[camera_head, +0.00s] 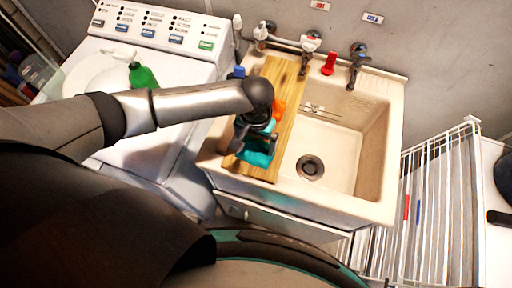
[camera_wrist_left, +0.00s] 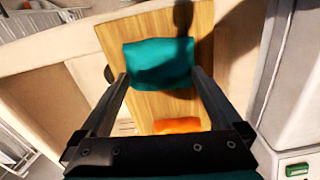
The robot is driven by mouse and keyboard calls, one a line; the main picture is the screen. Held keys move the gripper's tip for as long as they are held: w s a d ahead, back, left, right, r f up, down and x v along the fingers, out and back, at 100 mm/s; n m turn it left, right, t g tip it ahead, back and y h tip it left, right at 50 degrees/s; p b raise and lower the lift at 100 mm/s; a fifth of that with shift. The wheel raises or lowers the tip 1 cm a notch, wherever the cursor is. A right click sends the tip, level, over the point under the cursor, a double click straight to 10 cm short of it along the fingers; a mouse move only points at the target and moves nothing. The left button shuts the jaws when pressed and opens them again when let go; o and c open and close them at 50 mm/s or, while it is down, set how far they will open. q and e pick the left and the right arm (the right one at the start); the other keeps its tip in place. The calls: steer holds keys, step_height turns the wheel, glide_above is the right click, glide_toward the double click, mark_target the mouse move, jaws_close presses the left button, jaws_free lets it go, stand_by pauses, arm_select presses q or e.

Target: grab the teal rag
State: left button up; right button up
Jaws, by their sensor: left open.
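The teal rag (camera_head: 260,158) lies on the front part of a wooden board that spans the left side of the sink. In the head view my left gripper (camera_head: 254,146) is over it and hides part of it. In the left wrist view the rag (camera_wrist_left: 160,62) is a folded teal block on the board, and the open fingers (camera_wrist_left: 158,76) of my left gripper point at it, one on each side. I cannot tell whether the fingertips touch it. My right gripper is not in view.
The wooden board (camera_head: 285,72) also bears an orange item (camera_head: 279,110), partly hidden by my arm. The sink basin (camera_head: 340,150) is right of it, with taps behind. A washing machine with a green bottle (camera_head: 142,76) is on the left. A white wire rack (camera_head: 432,205) stands right.

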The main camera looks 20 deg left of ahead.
arm_select(q)
steer(key=c, duration=1.1)
